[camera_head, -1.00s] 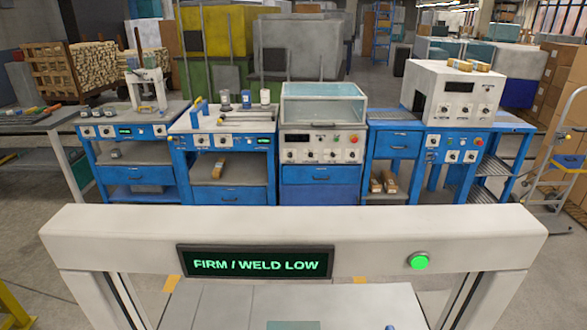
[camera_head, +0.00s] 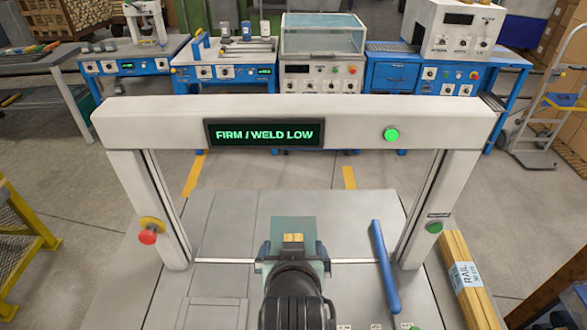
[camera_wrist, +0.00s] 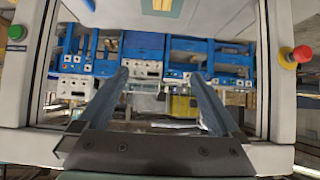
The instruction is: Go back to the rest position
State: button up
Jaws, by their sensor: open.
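My gripper (camera_head: 293,250) is in front of the white frame in the head view, pointing away over the grey bench top (camera_head: 232,222). In the wrist view its two blue fingers stand wide apart with nothing between them (camera_wrist: 160,78). A small golden wood piece (camera_head: 293,238) lies on a teal plate (camera_head: 293,222) just beyond the fingers. The wood piece also shows at the top edge of the wrist view (camera_wrist: 162,5), apart from the fingers. My wrist hides part of the bench below the gripper.
The white frame (camera_head: 300,112) spans the bench, its display reading FIRM / WELD LOW (camera_head: 265,134). A red button (camera_head: 148,234) is on its left post. A blue bar (camera_head: 384,266) and long timber rails (camera_head: 463,277) lie right. Blue workstations (camera_head: 320,75) stand beyond clear floor.

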notch_tip(320, 180, up, 26)
jog(key=w+t, duration=0.2)
jog(key=t, duration=0.6)
jog(key=s+r+t, duration=0.4)
jog(key=s+r, duration=0.2)
jog(key=r, duration=0.5)
jog(key=s+r+t, duration=0.4)
jog(key=s+r, duration=0.2)
jog(key=r, duration=0.5)
jog(key=shift+s+r+t, duration=0.3)
jog(key=shift+s+t, duration=0.05)
jog(key=shift+t, duration=0.05)
